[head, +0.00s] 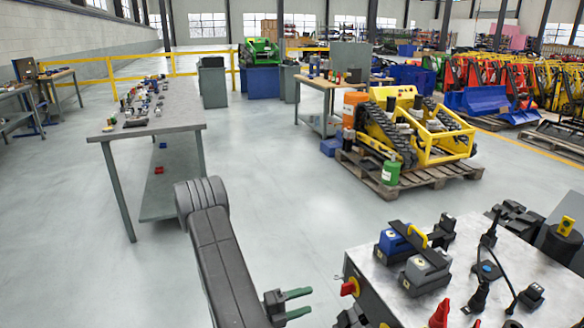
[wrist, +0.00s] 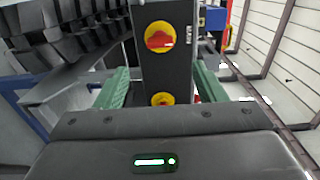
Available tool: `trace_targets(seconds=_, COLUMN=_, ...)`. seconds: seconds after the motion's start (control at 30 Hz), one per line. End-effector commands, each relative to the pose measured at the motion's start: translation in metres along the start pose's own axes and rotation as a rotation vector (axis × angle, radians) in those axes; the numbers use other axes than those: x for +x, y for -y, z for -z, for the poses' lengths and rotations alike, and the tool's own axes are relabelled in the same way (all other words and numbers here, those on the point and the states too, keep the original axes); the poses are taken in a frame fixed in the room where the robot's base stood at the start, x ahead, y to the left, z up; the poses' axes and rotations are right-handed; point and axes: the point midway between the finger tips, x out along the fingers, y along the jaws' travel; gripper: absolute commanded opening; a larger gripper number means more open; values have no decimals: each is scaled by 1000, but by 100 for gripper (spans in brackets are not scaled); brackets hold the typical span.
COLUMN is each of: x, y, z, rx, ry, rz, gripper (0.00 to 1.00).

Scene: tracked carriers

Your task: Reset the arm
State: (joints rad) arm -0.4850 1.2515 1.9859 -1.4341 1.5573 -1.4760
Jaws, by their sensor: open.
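My gripper (head: 305,302) is at the bottom of the head view, its two green fingers spread apart and empty. The fingers point right, toward the side of a grey-topped bench (head: 372,262), with a gap between. In the wrist view the open green fingers (wrist: 160,88) frame a dark panel. The panel carries a red-and-yellow rotary switch (wrist: 160,38) and a second one (wrist: 163,100) lower down, partly hidden by my gripper body. A red switch (head: 350,287) also shows on the bench side in the head view.
Blue (head: 394,242) and grey (head: 427,268) connector blocks, cables and red handles stand on the near bench. A long workbench (head: 150,122) with small parts stands at left. A yellow tracked carrier (head: 432,138) sits on a pallet (head: 410,176). The floor between is clear.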

Motion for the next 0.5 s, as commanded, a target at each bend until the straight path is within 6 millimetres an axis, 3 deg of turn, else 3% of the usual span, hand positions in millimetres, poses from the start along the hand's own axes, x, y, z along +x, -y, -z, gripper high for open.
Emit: trace_targets(seconds=0.5, x=64, y=0, z=1, rx=0, ry=-3, rz=1, gripper=64)
